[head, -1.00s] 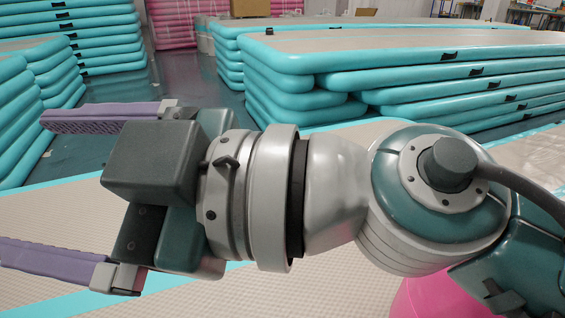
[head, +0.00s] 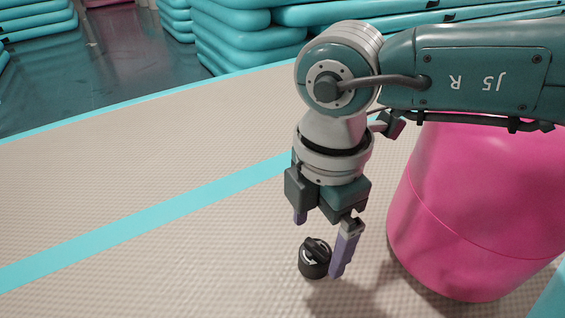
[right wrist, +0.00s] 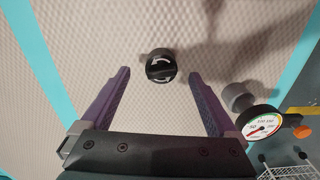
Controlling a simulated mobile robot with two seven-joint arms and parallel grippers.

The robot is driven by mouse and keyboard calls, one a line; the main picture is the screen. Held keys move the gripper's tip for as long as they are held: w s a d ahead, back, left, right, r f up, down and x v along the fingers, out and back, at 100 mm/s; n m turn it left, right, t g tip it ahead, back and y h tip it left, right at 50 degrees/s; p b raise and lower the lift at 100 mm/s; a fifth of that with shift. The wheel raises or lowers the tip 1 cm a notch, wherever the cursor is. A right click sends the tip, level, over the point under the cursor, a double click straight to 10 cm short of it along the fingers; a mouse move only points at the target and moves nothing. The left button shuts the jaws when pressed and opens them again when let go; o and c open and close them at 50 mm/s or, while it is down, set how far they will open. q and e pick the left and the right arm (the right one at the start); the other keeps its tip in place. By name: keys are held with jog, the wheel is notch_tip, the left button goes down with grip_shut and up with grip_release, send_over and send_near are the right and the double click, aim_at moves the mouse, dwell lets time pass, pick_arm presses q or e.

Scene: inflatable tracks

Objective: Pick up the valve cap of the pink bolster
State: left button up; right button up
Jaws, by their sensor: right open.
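The valve cap (head: 315,258) is a small black round knob with white curved arrows on its top. It stands on the beige mat just left of the pink bolster (head: 475,215). My right gripper (head: 318,247) points down over the cap, with its purple fingers open. In the right wrist view, the cap (right wrist: 161,67) appears near the line between the two fingertips, with clear space on both sides. I cannot tell how far below the fingertips it is. My left gripper is not in view.
The beige mat (head: 140,190) with a turquoise stripe is clear to the left. Turquoise inflatable tracks (head: 235,35) are stacked at the back. In the right wrist view, a round pressure gauge (right wrist: 262,126) is at the right, beside the right finger.

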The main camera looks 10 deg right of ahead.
aim_at(317, 246)
pick_arm(q)
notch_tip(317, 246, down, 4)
jog(key=b, duration=0.2)
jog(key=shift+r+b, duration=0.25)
jog(key=shift+b, duration=0.1)
pick_arm(e)
notch_tip(317, 246, down, 4)
jog(key=shift+s+d+f, duration=0.1)
jog(key=shift+s+f, duration=0.05)
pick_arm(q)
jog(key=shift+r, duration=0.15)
pick_arm(e)
jog(key=shift+c, duration=0.2)
jog(key=c, duration=1.4)
